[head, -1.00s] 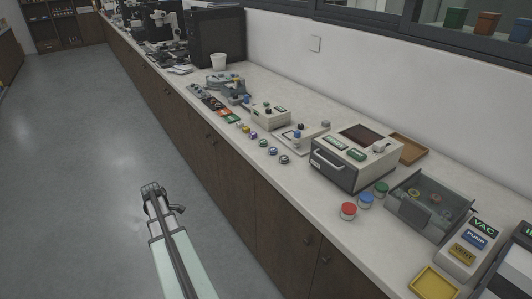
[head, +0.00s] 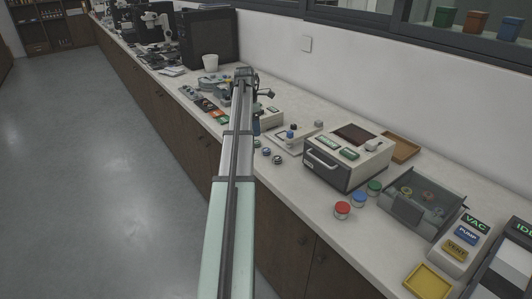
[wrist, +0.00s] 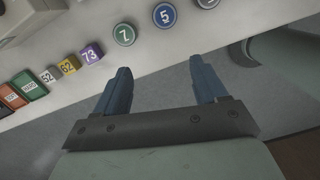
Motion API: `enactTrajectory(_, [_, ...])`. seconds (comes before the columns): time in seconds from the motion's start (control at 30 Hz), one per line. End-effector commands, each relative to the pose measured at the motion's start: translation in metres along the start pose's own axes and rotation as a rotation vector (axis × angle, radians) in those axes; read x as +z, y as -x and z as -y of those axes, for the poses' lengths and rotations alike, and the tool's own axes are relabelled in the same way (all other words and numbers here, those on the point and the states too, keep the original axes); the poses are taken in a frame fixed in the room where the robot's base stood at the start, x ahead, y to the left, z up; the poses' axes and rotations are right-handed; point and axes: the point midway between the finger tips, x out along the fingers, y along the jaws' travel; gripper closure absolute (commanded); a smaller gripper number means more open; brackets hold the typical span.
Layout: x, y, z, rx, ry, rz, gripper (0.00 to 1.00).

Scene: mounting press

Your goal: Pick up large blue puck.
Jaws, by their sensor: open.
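A round blue puck (wrist: 165,15) marked 5 lies near the counter's front edge, at the top middle of the wrist view. In the head view, the small blue puck shape (head: 266,152) sits in a short row of round pucks. My gripper (wrist: 163,78) is open and empty, its two blue fingers apart and pointing toward the edge near the puck. The puck lies beyond the fingertips, not between them. A round green puck (wrist: 123,35) lies to its left. In the head view, my arm hides part of the row.
Purple (wrist: 91,52) and yellow (wrist: 69,65) blocks lie left of the green puck. A dark round puck (head: 277,159) lies on the other side.

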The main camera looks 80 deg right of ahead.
Motion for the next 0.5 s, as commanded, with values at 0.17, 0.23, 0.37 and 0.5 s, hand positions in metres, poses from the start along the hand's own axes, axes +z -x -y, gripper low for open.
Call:
enactTrajectory(0.17, [0.034, 0.023, 0.009, 0.010, 0.013, 0.009, 0.28])
enactTrajectory(0.23, [0.038, 0.023, 0.011, 0.011, 0.014, 0.010, 0.28])
enactTrajectory(0.37, [0.038, 0.008, 0.012, 0.009, 0.016, 0.010, 0.28])
enactTrajectory(0.5, [0.038, -0.017, 0.012, 0.009, 0.015, 0.010, 0.28])
